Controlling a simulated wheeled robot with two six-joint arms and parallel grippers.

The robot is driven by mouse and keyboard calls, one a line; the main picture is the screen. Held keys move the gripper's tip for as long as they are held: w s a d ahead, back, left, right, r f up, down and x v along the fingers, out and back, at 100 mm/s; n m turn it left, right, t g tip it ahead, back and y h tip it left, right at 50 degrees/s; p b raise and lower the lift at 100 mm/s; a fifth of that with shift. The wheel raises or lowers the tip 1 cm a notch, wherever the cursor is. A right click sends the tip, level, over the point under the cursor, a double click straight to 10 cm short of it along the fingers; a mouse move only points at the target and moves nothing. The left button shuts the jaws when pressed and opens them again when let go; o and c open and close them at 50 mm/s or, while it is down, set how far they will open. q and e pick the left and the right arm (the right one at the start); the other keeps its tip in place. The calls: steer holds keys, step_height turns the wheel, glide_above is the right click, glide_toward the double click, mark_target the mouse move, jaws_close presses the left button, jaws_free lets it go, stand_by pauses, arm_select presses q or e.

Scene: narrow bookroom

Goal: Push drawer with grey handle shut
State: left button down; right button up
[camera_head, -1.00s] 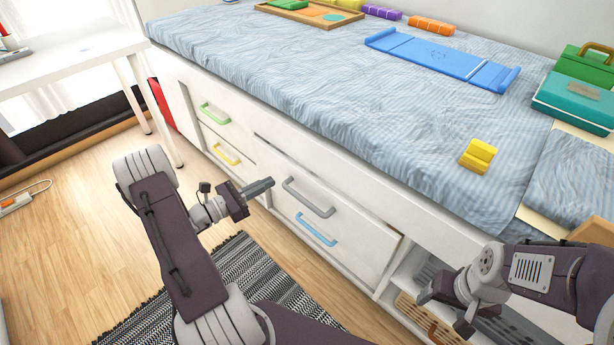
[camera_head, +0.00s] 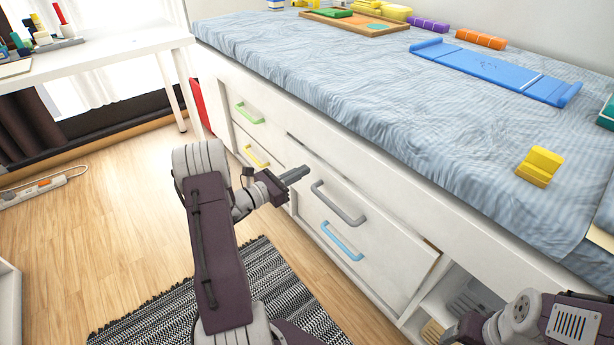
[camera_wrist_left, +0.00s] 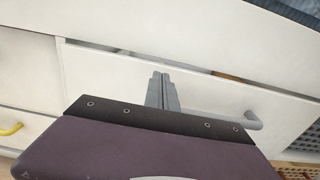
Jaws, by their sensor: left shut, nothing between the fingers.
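The white drawer front (camera_head: 385,250) with the grey handle (camera_head: 338,204) stands slightly out from the bed frame. A dark gap shows along its top edge. In the left wrist view the same drawer front (camera_wrist_left: 215,93) lies ahead, with a narrow opening above it and the grey handle (camera_wrist_left: 230,117) partly hidden behind my wrist. My left gripper (camera_head: 306,171) is shut and empty, just left of and above the handle's left end. In the wrist view the fingertips (camera_wrist_left: 160,76) overlap the drawer front; contact cannot be told. My right gripper (camera_head: 452,335) is partly cut off at the lower right.
A blue handle (camera_head: 341,241) sits below the grey one. Drawers with green (camera_head: 249,114) and yellow (camera_head: 256,157) handles are to the left. An open shelf (camera_head: 460,300) is at right. A striped rug (camera_head: 160,315) lies on the floor. A white table (camera_head: 100,52) stands at left.

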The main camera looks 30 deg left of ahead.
mark_target(315, 165)
arm_select(q)
steer(key=shift+b+x, duration=0.45)
steer(key=shift+x, duration=0.75)
arm_select(e)
steer(key=shift+f, duration=0.8)
arm_select(q)
steer(key=shift+w, duration=0.1)
steer(key=x, duration=0.4)
steer(key=shift+w+d+p, duration=0.2)
steer(key=shift+w+p, duration=0.1)
steer(key=shift+p, duration=0.05)
arm_select(e)
steer(key=shift+r, duration=0.3)
arm_select(q)
steer(key=shift+s+a, duration=0.1)
